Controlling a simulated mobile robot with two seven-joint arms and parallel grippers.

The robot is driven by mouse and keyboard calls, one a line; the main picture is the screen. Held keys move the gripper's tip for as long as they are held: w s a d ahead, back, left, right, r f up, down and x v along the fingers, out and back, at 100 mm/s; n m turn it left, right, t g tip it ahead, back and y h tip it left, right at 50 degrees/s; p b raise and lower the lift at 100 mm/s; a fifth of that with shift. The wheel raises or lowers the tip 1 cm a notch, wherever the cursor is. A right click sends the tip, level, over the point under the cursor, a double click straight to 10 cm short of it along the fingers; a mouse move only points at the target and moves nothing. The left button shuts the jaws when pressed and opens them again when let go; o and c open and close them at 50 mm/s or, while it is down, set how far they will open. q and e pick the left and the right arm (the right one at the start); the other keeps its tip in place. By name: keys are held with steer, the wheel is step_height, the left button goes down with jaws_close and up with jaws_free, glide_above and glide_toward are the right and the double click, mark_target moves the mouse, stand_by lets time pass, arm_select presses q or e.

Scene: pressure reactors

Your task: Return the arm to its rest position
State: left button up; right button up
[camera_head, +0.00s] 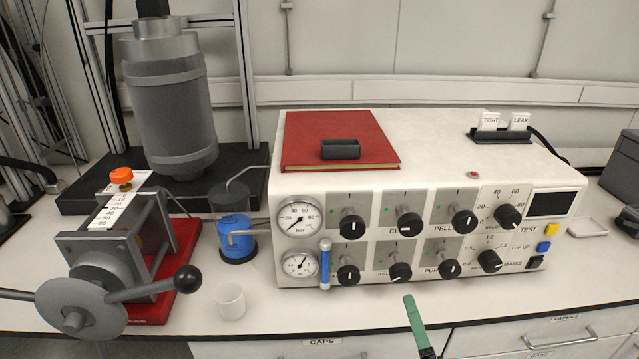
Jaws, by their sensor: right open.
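A green fingertip of my right gripper (414,322) shows at the bottom edge, in front of the bench and below the control box (369,240). The gripper is open, and nothing shows in it. It is apart from the box's knobs, and the rest of it is cut off by the picture's edge. My left gripper is not in the picture.
A hand-wheel press (82,295) on a red base stands at the left, with a white cup (229,300) beside it. A large grey reactor (172,105) stands behind. A red book (335,140) lies on the control box. The bench front right of the cup is clear.

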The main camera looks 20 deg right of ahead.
steer(key=s+a+f+m+g+y+p, duration=0.2)
steer(key=s+a+f+m+g+y, duration=0.1)
steer(key=f+m, duration=0.5)
steer(key=s+a+f+m+g+y+p, duration=0.2)
steer(key=s+a+f+m+g, duration=0.3)
steer(key=f, duration=0.8)
steer(key=a+m+y, duration=0.1)
steer(key=a+m, duration=0.1)
steer(key=m, duration=0.2)
steer(key=shift+s+m+y, duration=0.3)
steer(key=shift+s+y, duration=0.1)
steer(key=shift+d, duration=0.1)
